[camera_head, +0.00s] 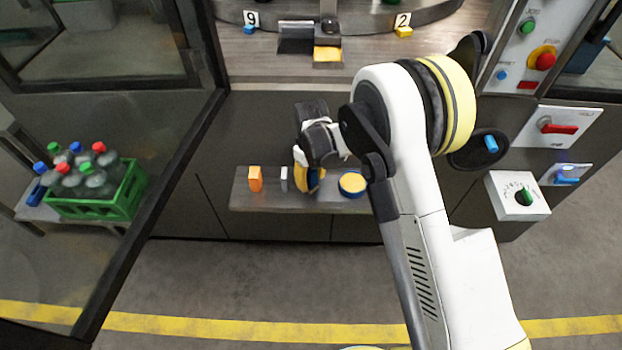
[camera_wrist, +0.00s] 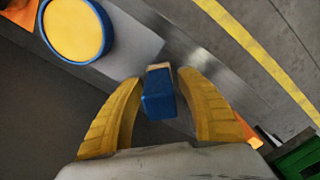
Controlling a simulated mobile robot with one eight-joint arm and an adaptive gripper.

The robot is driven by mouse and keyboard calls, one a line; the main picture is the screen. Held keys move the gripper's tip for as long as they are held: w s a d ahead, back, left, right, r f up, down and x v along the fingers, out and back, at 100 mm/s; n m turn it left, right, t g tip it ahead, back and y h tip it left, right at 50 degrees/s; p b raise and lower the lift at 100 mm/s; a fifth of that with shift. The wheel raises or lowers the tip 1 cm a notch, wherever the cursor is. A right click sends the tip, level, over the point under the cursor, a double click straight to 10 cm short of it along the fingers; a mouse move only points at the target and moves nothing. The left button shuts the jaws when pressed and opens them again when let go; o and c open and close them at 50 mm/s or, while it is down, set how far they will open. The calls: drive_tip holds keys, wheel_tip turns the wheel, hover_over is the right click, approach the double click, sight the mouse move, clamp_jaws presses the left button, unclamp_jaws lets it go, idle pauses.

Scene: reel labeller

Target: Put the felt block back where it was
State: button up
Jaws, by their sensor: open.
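A small blue block with a tan strip along one edge, seemingly the felt block (camera_wrist: 158,97), shows in the wrist view. It stands between the yellow fingers of my gripper (camera_wrist: 160,82), at the grey shelf. The fingers are open, one on each side of it, with narrow gaps visible. In the head view my gripper (camera_head: 309,181) is low over the shelf (camera_head: 265,203), between a thin pale piece (camera_head: 284,179) and a round yellow and blue tin (camera_head: 352,184). The block cannot be made out clearly there, behind the fingers.
An orange block (camera_head: 255,179) stands at the shelf's left end. The tin also shows in the wrist view (camera_wrist: 73,30). A green crate of bottles (camera_head: 125,196) stands left, beyond a dark door frame. A control panel (camera_head: 530,60) with knobs is at right. Open floor lies in front.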

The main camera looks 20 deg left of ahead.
wheel_tip(320, 180, up, 12)
drive_tip(key=p, duration=0.5)
drive_tip(key=shift+r, duration=0.15)
drive_tip(key=shift+d+r, duration=0.1)
drive_tip(key=shift+r, duration=0.05)
drive_tip(key=s+d+r+m+t+y, duration=0.1)
drive_tip(key=s+d+r+m+t, duration=0.15)
drive_tip(key=d+r, duration=0.8)
drive_tip(key=s+d+r+m+t, duration=0.1)
drive_tip(key=s+d+r+m, duration=0.25)
drive_tip(key=d+r, duration=0.7)
drive_tip(key=s+d+r+m+t+h, duration=0.1)
drive_tip(key=s+d+m, duration=0.4)
drive_tip(key=s+d, duration=0.8)
drive_tip(key=s+r+t, duration=0.1)
drive_tip(key=t, duration=0.1)
drive_tip(key=shift+r+m+t, duration=0.2)
drive_tip(key=shift+m+t, duration=0.15)
drive_tip(key=shift+m, duration=0.05)
drive_tip(key=shift+d, duration=0.1)
